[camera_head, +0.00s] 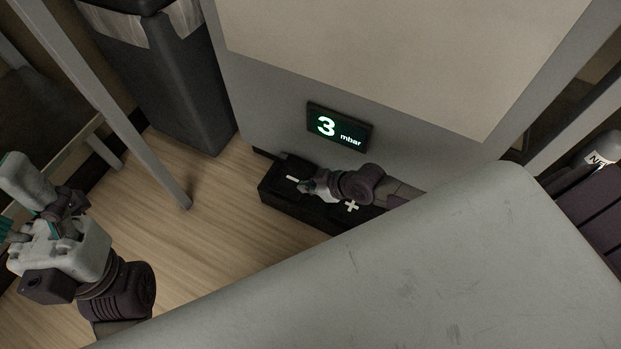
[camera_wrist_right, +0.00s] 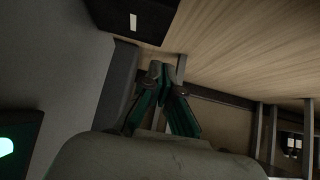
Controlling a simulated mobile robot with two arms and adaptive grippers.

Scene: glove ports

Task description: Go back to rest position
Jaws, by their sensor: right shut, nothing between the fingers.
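My right gripper (camera_head: 308,187) is low in the middle of the head view, in front of the black pedal box (camera_head: 275,196) with its minus and plus marks. In the right wrist view its fingertips (camera_wrist_right: 161,70) meet, with nothing between them. The pedal box (camera_wrist_right: 120,14) lies beyond them at the top of that view; I cannot tell whether they touch it. My left gripper (camera_head: 18,232) is at the left edge of the head view, above the floor. Its fingers are partly cut off, so its opening is unclear.
A grey cabinet (camera_head: 270,95) carries a display (camera_head: 339,129) reading "3 mbar". A dark bin (camera_head: 180,85) with a liner stands to its left, near a metal table leg (camera_head: 125,125). A bottle (camera_head: 600,150) is at the right edge. Wooden floor (camera_head: 205,240) is open between the arms.

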